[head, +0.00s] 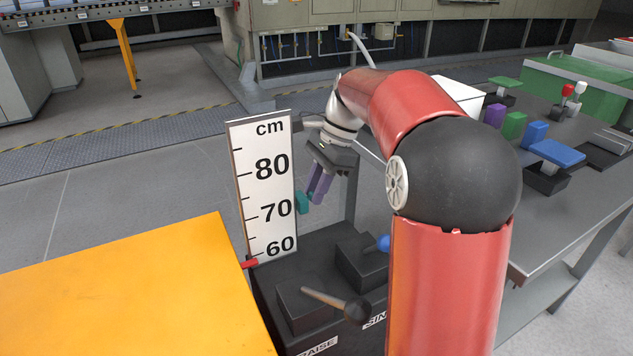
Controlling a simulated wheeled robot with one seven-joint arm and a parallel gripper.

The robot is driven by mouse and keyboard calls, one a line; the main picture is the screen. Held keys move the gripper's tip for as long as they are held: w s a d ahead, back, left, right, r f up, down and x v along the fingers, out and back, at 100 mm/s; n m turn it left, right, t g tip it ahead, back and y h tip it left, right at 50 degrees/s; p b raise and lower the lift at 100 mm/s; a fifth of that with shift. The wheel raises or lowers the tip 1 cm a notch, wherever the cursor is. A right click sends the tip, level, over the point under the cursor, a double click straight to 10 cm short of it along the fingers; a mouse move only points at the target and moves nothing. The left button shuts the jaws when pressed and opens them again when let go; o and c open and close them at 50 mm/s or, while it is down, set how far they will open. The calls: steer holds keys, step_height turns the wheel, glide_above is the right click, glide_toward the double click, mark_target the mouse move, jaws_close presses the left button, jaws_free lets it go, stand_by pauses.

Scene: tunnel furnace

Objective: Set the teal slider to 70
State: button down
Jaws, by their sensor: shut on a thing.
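A white upright scale board (240,170) marked "cm" carries the numbers 80, 70 and 60 from top to bottom. The teal slider (302,203) shows at the board's right edge, about level with the number 70; its exact reading is too small to tell. My gripper (314,196) has purple fingers that reach down from the right and are shut on the teal slider. The fingers hide part of it. A red pointer (250,263) sits at the board's lower left edge, near and below the 60.
A black box with a knobbed lever (330,300) and a blue knob (383,243) stands below the board, partly behind my arm. An orange surface (130,295) fills the lower left. A grey bench (560,220) with coloured blocks and levers is at right.

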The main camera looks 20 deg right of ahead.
steer(key=c, duration=1.3)
jaws_free()
steer(key=p+v, duration=0.1)
steer(key=v, duration=0.7)
steer(key=shift+s+f, duration=0.1)
steer(key=shift+s, duration=0.05)
